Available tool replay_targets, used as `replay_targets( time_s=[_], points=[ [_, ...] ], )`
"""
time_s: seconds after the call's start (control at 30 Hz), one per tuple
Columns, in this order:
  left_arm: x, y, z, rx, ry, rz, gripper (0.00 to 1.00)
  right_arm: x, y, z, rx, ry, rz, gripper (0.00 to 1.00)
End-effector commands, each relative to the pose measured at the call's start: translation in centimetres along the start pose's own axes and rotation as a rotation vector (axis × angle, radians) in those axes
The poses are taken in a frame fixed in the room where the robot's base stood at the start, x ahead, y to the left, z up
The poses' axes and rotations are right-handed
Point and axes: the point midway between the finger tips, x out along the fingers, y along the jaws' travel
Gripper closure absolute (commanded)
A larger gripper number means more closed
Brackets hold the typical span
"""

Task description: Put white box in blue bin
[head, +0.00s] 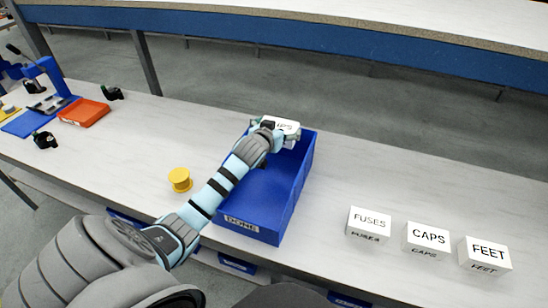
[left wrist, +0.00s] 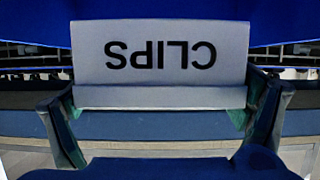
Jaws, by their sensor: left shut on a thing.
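A white box labelled CLIPS (head: 285,124) is at the far end of the blue bin (head: 247,205), which is marked DONE. My left gripper (head: 279,137) is shut on this box and holds it at the bin's far edge, near or over the opening; its exact height is hard to tell. In the left wrist view the white box (left wrist: 160,55) sits between the two fingers, its label upside down. The visible part of the bin's floor is empty; my arm hides part of its left side. My right gripper is not in view.
Three white boxes, FUSES (head: 368,224), CAPS (head: 427,239) and FEET (head: 485,255), stand on the white table (head: 400,180) at the right. A yellow spool (head: 180,180) stands left of my arm. An orange tray (head: 83,112) and blue equipment are at the far left.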

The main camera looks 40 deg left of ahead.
Motion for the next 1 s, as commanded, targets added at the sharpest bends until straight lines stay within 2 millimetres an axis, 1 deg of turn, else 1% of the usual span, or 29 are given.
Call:
replay_targets(
  time_s=[0.03,0.1,0.2,0.37,0.53,0.6,0.73,0.77,0.8,1.0],
  points=[
    [1.0,0.0,2.6,0.000,-0.005,0.000,0.39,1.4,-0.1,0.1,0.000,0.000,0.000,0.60],
    [2.0,0.0,5.1,0.000,-0.004,0.001,0.39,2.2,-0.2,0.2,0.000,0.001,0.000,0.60],
    [3.1,0.0,7.5,0.001,-0.001,0.002,0.39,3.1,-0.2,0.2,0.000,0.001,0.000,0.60],
    [3.8,0.0,9.2,0.002,0.001,0.002,0.39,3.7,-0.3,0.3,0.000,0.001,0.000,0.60],
    [5.1,0.0,12.3,0.003,0.000,0.003,0.39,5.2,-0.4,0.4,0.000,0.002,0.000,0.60],
    [5.2,0.0,12.6,0.003,0.001,0.003,0.39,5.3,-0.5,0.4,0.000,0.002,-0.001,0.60],
    [5.1,0.0,12.4,0.003,0.001,0.003,0.39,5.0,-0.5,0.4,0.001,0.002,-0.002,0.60],
    [5.1,0.0,12.5,0.003,0.000,0.002,0.03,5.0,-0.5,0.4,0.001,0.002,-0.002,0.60],
    [5.1,0.0,12.5,0.003,0.000,0.002,0.00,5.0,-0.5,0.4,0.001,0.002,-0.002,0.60],
    [5.1,0.0,12.4,0.003,0.001,0.002,0.00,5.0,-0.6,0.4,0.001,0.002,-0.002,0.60]
  ],
)
